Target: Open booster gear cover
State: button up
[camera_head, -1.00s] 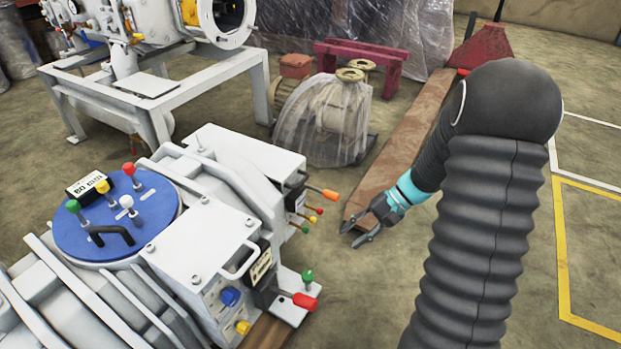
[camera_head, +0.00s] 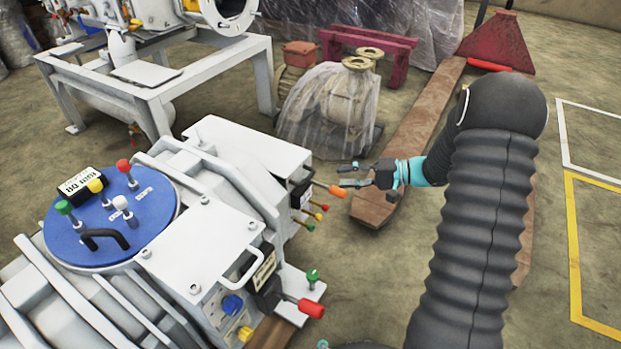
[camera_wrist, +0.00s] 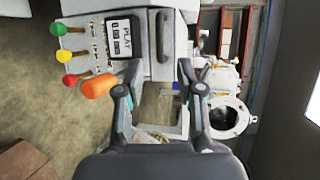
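The white vacuum machine (camera_head: 225,255) fills the lower left of the head view. Its top holds a blue round lid (camera_head: 120,250) with a black handle and a flat white plate (camera_head: 195,260) with a pale handle. A white box section (camera_head: 250,145) at its far end has a black handle (camera_head: 300,188) on its side. I cannot tell which part is the booster gear cover. My gripper (camera_head: 346,176) is open and empty, right of that box. In the wrist view the black handle (camera_wrist: 163,35) lies ahead of the open fingers (camera_wrist: 157,66), apart from them.
An orange lever (camera_head: 337,191) sticks out close to my fingers, and it also shows in the wrist view (camera_wrist: 99,86). Several small coloured levers sit below it. A plastic-wrapped pump (camera_head: 330,105) stands behind. A rusty beam (camera_head: 410,150) lies on the floor. Floor at right is clear.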

aim_at(308, 178)
jog(key=x, duration=1)
jog(key=shift+a+f, duration=0.15)
jog(key=shift+a, duration=0.15)
grip_shut()
